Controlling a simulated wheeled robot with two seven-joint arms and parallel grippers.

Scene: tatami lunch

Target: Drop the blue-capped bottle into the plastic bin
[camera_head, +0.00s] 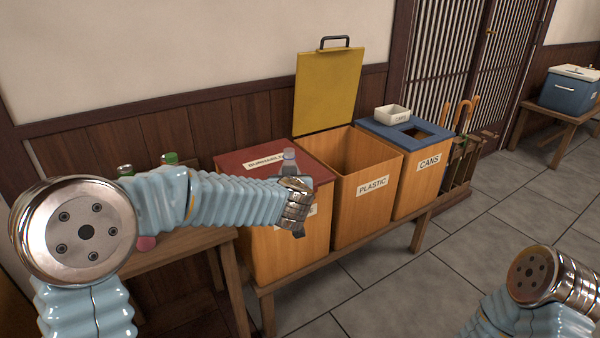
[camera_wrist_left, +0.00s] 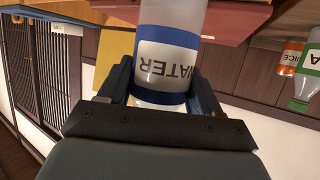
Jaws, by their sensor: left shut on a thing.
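My left gripper (camera_head: 298,200) is shut on a clear bottle (camera_head: 289,160), whose upper part sticks up above the fingers. In the left wrist view the bottle (camera_wrist_left: 168,45) sits between both fingers of the gripper (camera_wrist_left: 160,95), with a white WATER label and a blue band; its cap is hidden there. The bottle is upright in front of the red-lidded bin, left of the plastic bin. The plastic bin (camera_head: 366,210) is a wooden box labelled PLASTIC, with its yellow lid (camera_head: 328,90) raised and its top open. My right gripper is out of view.
The burnables bin's red lid (camera_head: 235,166) is shut, left of the plastic bin. The cans bin (camera_head: 420,180) has a blue top with a hole and a small white box (camera_head: 392,115). Green-capped bottle (camera_head: 170,158) stands on the left table. A cooler (camera_head: 570,90) is far right.

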